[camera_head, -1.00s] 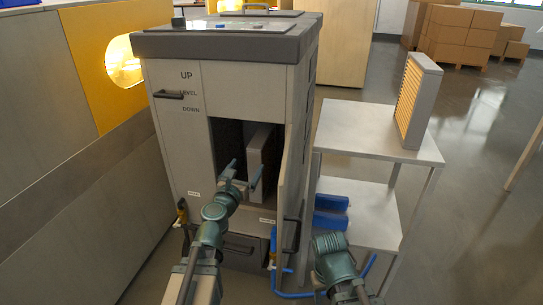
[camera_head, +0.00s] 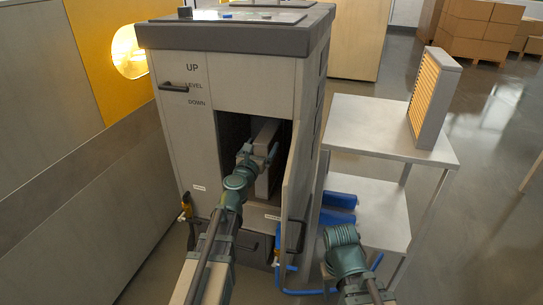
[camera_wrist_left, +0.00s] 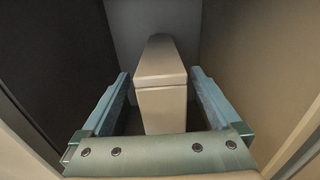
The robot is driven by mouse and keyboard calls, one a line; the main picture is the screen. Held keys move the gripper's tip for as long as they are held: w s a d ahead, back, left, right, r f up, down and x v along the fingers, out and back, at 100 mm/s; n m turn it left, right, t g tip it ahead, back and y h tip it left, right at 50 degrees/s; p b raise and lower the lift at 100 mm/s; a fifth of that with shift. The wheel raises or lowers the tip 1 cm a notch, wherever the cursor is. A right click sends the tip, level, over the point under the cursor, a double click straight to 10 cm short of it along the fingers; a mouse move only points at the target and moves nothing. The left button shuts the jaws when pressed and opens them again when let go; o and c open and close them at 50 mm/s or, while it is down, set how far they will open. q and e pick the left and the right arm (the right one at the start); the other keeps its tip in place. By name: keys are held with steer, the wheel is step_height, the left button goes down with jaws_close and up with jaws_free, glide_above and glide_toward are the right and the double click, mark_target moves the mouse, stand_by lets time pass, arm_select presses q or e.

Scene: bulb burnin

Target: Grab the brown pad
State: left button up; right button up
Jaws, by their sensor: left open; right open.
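The brown pad, a beige-brown upright slab (camera_head: 267,130), stands inside the dark opening of the grey cabinet (camera_head: 250,85). In the left wrist view the pad (camera_wrist_left: 160,100) is centred, with its narrow end toward me. My left gripper (camera_head: 260,152) is inside the opening and open. In the left wrist view its fingers (camera_wrist_left: 160,85) lie one on each side of the pad, with visible gaps, so it is not clamped. My right gripper (camera_head: 340,245) is outside, low at the right of the cabinet; its fingers are hard to make out.
The cabinet door (camera_head: 297,180) stands open just right of my left arm. A grey side table (camera_head: 375,130) at the right holds an orange-faced filter panel (camera_head: 432,95). Blue parts (camera_head: 338,208) lie on its lower shelf. A wall closes in the left side.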

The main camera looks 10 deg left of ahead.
mark_target(273, 132)
arm_select(q)
steer(key=shift+w+d, duration=0.15)
steer(key=shift+w, duration=2.5)
steer(key=shift+s, duration=0.1)
jaws_close()
